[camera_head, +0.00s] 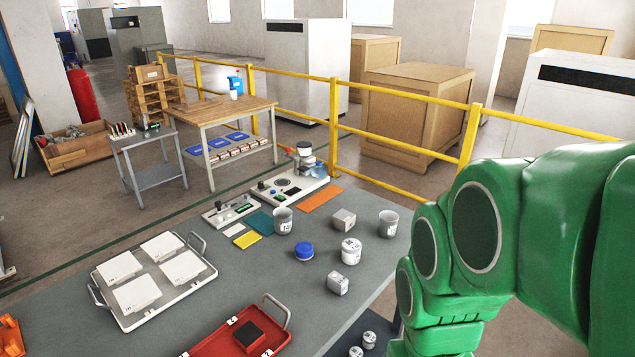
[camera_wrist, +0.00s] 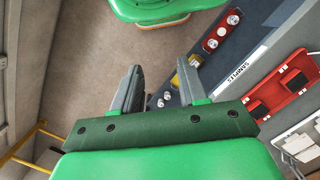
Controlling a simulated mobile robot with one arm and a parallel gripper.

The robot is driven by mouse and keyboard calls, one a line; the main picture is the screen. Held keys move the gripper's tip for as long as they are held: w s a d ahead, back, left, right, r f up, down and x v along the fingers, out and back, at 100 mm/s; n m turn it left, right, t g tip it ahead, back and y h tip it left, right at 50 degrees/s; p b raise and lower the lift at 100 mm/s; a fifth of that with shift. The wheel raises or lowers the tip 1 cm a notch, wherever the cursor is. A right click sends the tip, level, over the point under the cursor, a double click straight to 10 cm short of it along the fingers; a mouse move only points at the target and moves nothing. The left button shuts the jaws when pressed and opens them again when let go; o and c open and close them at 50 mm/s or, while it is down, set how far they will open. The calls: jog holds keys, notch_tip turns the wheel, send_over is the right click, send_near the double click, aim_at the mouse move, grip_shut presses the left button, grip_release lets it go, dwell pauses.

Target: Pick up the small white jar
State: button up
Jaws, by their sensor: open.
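Two small white jars stand close together on a dark surface beside the grey table's near edge: one (camera_head: 369,340) and another (camera_head: 356,351). I cannot tell which one the task means. Two small white round items (camera_wrist: 167,95) show between and beyond my fingers in the wrist view, likely these jars. In the head view my green arm hides the gripper.
In the wrist view, a red holder (camera_wrist: 213,43) and yellow item (camera_wrist: 190,72) are near the right finger.

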jog(key=o, duration=0.9)
